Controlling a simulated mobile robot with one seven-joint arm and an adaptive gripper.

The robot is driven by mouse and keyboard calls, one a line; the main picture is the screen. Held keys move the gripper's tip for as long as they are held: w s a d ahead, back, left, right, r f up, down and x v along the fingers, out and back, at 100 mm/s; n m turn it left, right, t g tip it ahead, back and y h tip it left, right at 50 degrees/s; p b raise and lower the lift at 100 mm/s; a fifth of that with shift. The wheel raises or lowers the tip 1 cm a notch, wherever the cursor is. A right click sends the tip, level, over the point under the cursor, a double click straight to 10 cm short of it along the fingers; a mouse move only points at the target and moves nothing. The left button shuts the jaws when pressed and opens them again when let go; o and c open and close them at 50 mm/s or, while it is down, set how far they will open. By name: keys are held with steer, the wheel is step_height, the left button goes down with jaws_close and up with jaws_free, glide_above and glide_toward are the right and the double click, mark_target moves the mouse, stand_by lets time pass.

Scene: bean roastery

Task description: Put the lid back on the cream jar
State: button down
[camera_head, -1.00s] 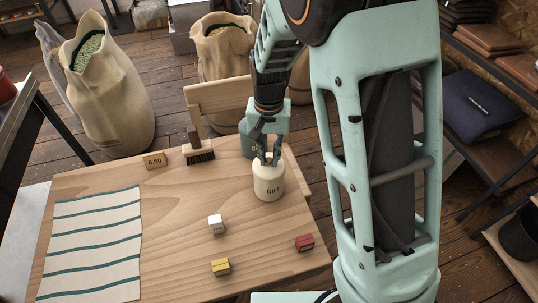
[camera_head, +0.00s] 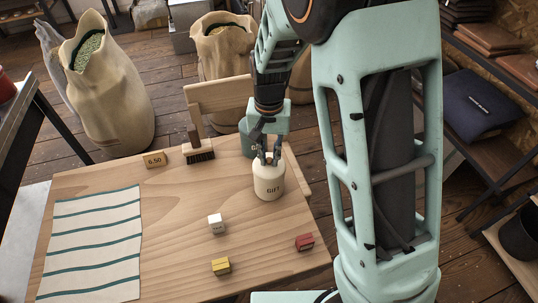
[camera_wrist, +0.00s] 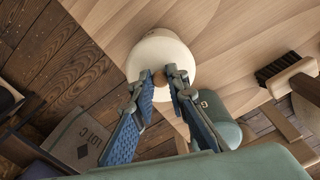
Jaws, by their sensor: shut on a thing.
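The cream jar (camera_head: 269,184), marked GIFT, stands upright near the right edge of the wooden table (camera_head: 180,240). My gripper (camera_head: 267,160) points down directly above it. In the wrist view the fingers (camera_wrist: 161,80) are shut on the small brown knob (camera_wrist: 160,78) of the round cream lid (camera_wrist: 162,50). The lid is over the jar's mouth and hides it. No clear gap shows between lid and jar, but I cannot tell whether the lid is fully seated.
A green canister (camera_wrist: 217,112) stands close beside the jar. A brush (camera_head: 199,153) and a 6.50 price tag (camera_head: 155,160) are at the back. White (camera_head: 216,224), yellow (camera_head: 221,266) and red (camera_head: 304,242) blocks lie in front. A striped cloth (camera_head: 92,240) covers the left.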

steer(key=c, duration=1.8)
jaws_free()
steer(key=shift+o, duration=0.2)
steer(key=o, duration=0.4)
steer(key=shift+o, duration=0.2)
steer(key=shift+r, duration=0.15)
steer(key=shift+r+p, duration=2.6)
steer(key=shift+r, duration=0.8)
